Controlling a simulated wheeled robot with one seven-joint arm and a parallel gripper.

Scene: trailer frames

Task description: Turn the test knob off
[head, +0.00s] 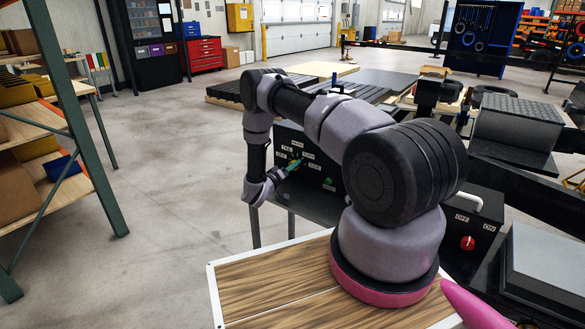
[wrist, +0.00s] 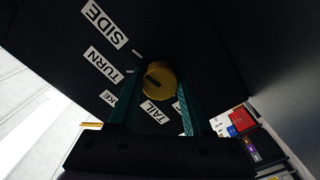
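The test knob (wrist: 160,79) is a round yellow-brass dial with a short dark mark on its face, in the wrist view. It sits on a black panel (wrist: 200,45) among white labels, with SIDE, TURN and TAIL readable and others partly covered. The black panel box (head: 320,195) is also in the head view, where the knob is hidden at my gripper (head: 294,165). In the wrist view, the teal fingers of my gripper (wrist: 161,88) stand on either side of the knob. I cannot tell whether they touch it.
A second black box with OFF and ON labels carries a red knob (head: 467,243) at the right. A green button (head: 329,182) is on the panel's lower right. A shelf rack (head: 75,120) stands at the left. The floor between rack and panel is clear.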

